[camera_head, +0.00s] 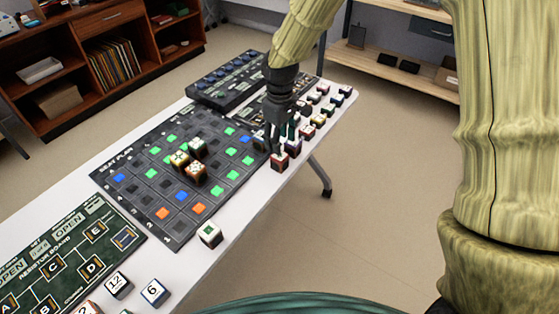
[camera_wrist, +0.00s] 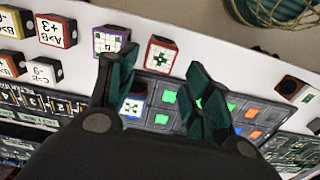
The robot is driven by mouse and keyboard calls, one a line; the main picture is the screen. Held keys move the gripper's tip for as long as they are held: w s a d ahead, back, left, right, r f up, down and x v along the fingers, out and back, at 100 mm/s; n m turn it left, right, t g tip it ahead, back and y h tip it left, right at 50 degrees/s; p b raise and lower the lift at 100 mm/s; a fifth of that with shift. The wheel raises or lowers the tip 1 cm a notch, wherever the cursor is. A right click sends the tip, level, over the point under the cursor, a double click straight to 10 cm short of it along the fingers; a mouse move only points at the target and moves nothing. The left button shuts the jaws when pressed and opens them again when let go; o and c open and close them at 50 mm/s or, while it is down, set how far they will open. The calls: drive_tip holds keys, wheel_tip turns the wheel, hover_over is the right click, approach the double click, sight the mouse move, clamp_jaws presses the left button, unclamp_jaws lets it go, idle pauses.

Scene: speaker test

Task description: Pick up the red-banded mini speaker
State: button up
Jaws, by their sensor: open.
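The red-banded mini speaker (camera_head: 280,162) is a small cube with a dark body and a pale top, at the table edge beside the seat plan board. In the wrist view the red-banded cube (camera_wrist: 163,54) shows a white face with a green pattern, near the fingertips. My gripper (camera_head: 273,142) is open, pointing down close to this cube and partly hiding its neighbours. Its teal fingers (camera_wrist: 160,72) are spread with nothing gripped. A purple-banded cube (camera_wrist: 109,41) stands left of the fingers.
The seat plan board (camera_head: 103,181) carries a cluster of cubes (camera_head: 195,171). Several cubes (camera_head: 321,109) crowd the table's far end. A lone cube (camera_head: 210,234) stands near the front edge. The resistor board (camera_head: 62,252) lies at lower left. Floor beyond the edge is clear.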

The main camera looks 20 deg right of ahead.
sight(280, 156)
drive_tip(key=shift+f+p, duration=0.35)
drive_tip(key=shift+f, duration=3.45)
drive_tip(key=shift+c, duration=0.2)
drive_tip(key=c, duration=0.8)
